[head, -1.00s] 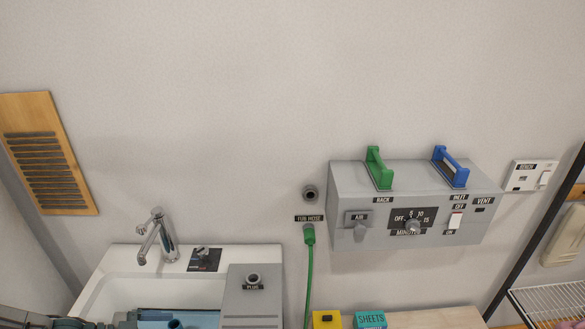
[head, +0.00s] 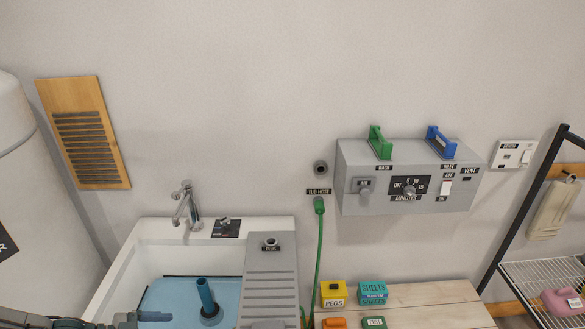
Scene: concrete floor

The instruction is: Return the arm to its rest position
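Part of my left arm (head: 75,322) comes in at the bottom left corner, in front of the sink. A blue-grey piece (head: 152,316) at its end lies over the sink's left front; I cannot make out two fingers there or whether they are open or shut. My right arm and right gripper are not in view.
A white sink (head: 150,232) holds blue water with a blue standpipe (head: 206,296). A grey ribbed board (head: 271,283) lies at its right. A wooden bench (head: 430,297) bears small boxes. A control box (head: 410,200) and green hose (head: 319,250) are on the wall. A wire shelf (head: 540,275) stands right.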

